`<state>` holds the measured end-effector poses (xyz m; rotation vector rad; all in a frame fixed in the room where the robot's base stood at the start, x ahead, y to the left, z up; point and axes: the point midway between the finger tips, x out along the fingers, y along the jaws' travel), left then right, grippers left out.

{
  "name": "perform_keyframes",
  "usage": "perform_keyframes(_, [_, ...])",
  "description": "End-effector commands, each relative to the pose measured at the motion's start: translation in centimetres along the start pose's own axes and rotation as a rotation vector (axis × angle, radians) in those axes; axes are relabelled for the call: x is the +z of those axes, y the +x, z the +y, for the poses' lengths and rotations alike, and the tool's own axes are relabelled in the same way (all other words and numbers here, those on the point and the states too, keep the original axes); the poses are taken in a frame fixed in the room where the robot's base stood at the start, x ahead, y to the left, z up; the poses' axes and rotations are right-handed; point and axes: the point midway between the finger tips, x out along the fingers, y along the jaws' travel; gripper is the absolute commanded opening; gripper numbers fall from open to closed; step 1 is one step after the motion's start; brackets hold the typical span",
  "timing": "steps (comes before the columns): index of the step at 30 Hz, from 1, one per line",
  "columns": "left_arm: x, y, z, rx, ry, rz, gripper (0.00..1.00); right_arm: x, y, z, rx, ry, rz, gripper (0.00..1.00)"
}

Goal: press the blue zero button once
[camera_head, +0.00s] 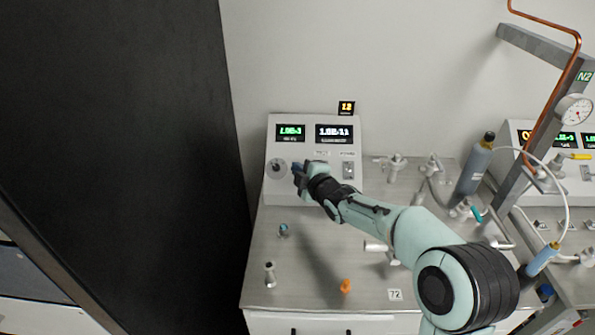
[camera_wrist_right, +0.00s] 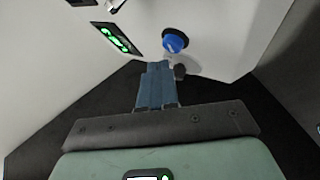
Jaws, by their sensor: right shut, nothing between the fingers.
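The blue button (camera_wrist_right: 175,40) is a round blue cap on the pale panel face, just beyond my fingertips in the right wrist view. My right gripper (camera_head: 299,178) is shut and empty, at the front of the instrument panel in the head view. Its blue-grey fingers also show in the right wrist view (camera_wrist_right: 158,66), close together and pointing toward the panel. A small gap shows between fingertips and button in that picture; I cannot tell whether they touch. In the head view the button is not clearly distinguishable from my fingers. My left gripper is not in view.
The light instrument panel (camera_head: 313,119) has two lit displays, a round dial (camera_head: 277,167) on the left and a switch (camera_head: 348,170) on the right. Fittings and a grey-blue cylinder (camera_head: 473,172) stand to the right on the metal bench (camera_head: 270,235). A dark cabinet is left.

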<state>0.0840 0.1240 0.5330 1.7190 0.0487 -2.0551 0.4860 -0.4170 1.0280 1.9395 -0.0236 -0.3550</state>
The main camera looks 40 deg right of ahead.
Motion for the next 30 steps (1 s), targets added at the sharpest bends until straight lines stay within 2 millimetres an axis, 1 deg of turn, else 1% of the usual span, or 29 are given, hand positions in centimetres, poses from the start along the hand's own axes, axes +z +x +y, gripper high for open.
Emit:
perform_keyframes(8, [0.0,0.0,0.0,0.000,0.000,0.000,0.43,-0.1,-0.1,0.1,0.001,0.000,0.001,0.00])
perform_keyframes(22, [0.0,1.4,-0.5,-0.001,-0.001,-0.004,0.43,-2.2,-3.1,2.3,0.002,0.000,0.000,0.00])
perform_keyframes(30, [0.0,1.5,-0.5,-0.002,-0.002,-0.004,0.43,-2.6,-3.5,2.6,0.000,0.000,0.001,0.00])
